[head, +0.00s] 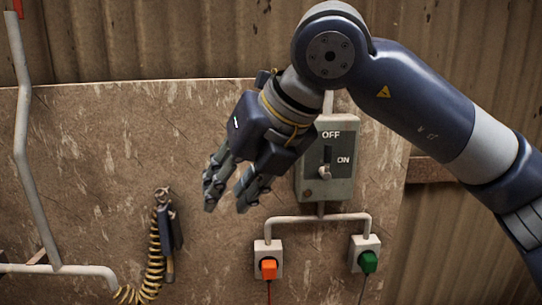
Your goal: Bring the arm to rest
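My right arm reaches in from the right side of the head view. Its gripper (224,200) hangs in front of the wall board, pointing down and to the left. The two fingers are apart with a gap between them, and nothing is held in them. The wrist covers the upper left part of a grey switch box (341,187) marked OFF and ON. The switch lever (325,172) shows just right of the gripper and appears at the lower part of the box, near ON. My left gripper does not show.
A tool with a coiled yellow hose (153,262) hangs left. A pale pipe (22,145) runs along the left edge. The board (110,140) between is bare.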

